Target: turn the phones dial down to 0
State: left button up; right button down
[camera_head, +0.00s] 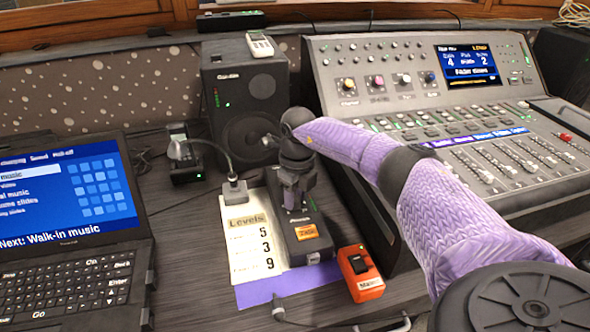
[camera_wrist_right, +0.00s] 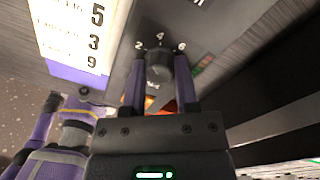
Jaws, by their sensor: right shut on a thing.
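In the right wrist view, the phones dial (camera_wrist_right: 158,70) is a small dark round knob on a dark box, with 2, 4 and 6 printed around its far side. My right gripper (camera_wrist_right: 160,80) is shut on it, one purple finger on each side. The dial's pointer and its 0 mark cannot be made out. In the head view, my right gripper (camera_head: 292,195) reaches down onto the dark box (camera_head: 308,252) and hides the dial. My left gripper does not show in the head view.
A Levels card (camera_head: 248,238) reading 5, 3, 9 lies left of the box on a purple sheet. An orange switch box (camera_head: 360,272) sits close at its lower right.

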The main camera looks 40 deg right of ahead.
jog(key=n, duration=0.3)
jog(key=shift+n, duration=0.3)
jog(key=n+b, duration=0.1)
jog(key=n, duration=0.3)
jog(key=shift+n, duration=0.3)
jog(key=n, duration=0.2)
jog(key=shift+n+g, duration=0.3)
jog(key=shift+n, duration=0.1)
jog(key=n, duration=0.3)
jog(key=shift+n+h+b, duration=0.3)
jog(key=shift+n, duration=0.9)
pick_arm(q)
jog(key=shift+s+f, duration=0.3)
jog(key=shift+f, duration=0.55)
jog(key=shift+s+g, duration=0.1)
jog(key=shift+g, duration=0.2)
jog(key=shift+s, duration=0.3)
pick_arm(e)
jog(key=shift+w+n, duration=0.1)
jog(key=shift+n, duration=0.3)
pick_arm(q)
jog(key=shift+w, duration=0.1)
